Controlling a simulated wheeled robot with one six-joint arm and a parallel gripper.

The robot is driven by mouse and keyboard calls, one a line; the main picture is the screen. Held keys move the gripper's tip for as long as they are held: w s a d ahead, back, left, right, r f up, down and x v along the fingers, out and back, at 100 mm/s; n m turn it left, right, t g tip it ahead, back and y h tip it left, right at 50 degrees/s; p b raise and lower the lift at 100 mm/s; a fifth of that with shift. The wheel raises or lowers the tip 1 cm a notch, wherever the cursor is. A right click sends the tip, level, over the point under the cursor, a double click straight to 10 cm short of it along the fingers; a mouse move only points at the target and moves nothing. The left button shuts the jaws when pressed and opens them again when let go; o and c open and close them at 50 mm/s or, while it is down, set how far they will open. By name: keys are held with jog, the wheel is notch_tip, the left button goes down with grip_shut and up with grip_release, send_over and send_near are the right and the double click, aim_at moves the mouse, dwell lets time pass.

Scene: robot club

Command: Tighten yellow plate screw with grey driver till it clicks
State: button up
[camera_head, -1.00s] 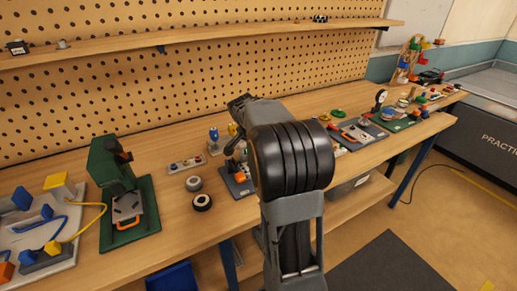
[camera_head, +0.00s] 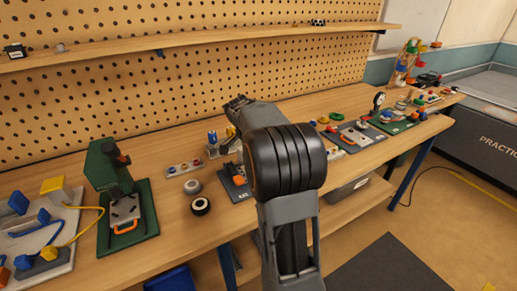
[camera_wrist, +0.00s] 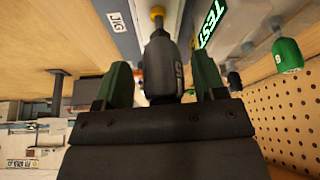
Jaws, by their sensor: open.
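In the wrist view, a grey driver (camera_wrist: 160,65) stands between the two green fingers of my open gripper (camera_wrist: 163,85). I cannot tell whether either finger touches it. A yellow piece (camera_wrist: 157,13) shows beyond the driver's far end, near a grey plate labelled JIG (camera_wrist: 118,22); whether the driver's tip sits on a screw is unclear. In the head view, my arm hides the driver and most of my gripper. A dark grey plate (camera_head: 234,188) shows beside my arm on the bench.
A green driver (camera_wrist: 287,53) and a lit TEST sign (camera_wrist: 212,22) are nearby in the wrist view. In the head view, a green press-like fixture (camera_head: 125,215), a black ring (camera_head: 201,206) and a grey ring (camera_head: 192,187) are to the left. The pegboard (camera_head: 190,90) stands behind.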

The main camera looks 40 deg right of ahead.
jog(key=n+t, duration=0.1)
jog(key=n, duration=0.1)
jog(key=shift+n+b, duration=0.35)
jog(key=shift+n, duration=0.05)
jog(key=n, duration=0.2)
jog(key=n+t, duration=0.1)
jog(key=n, duration=0.1)
jog(key=shift+r+t+y+p, duration=0.15)
jog(key=shift+t+y+p, duration=0.15)
jog(key=shift+y+p, duration=0.1)
jog(key=n+y+p, duration=0.1)
jog(key=n, duration=0.2)
jog(key=shift+t, duration=0.4)
jog(key=shift+n+t+y, duration=0.3)
jog(key=shift+n+y, duration=0.2)
jog(key=shift+n, duration=0.9)
